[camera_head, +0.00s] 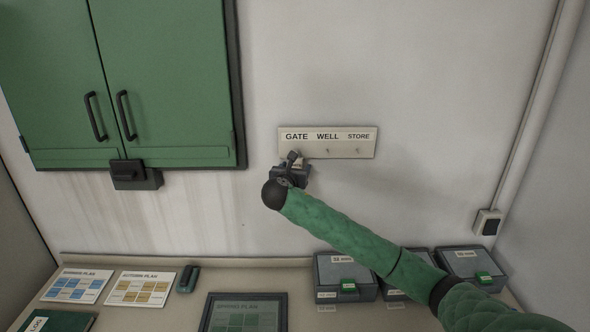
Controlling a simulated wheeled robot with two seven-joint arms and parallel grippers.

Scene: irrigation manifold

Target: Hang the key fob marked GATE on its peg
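A pale peg board (342,150) on the wall carries the labels GATE, WELL and STORE. The WELL peg (328,150) and the STORE peg (357,151) show bare. The GATE peg is hidden behind my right gripper (292,160), whose dark fingers are just below the GATE label at the board's lower left. A small pale patch shows by the fingers, but I cannot tell if it is the GATE fob. The gripper is too small and too covered by its own wrist to show whether it is open or shut. My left gripper is out of view.
A green cabinet (165,80) with a dark box under it is on the wall to the left. Below, the counter holds plan sheets (140,289), a stapler-like item (188,279), a framed plan (243,315) and grey boxes (346,276). The wall around the board is clear.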

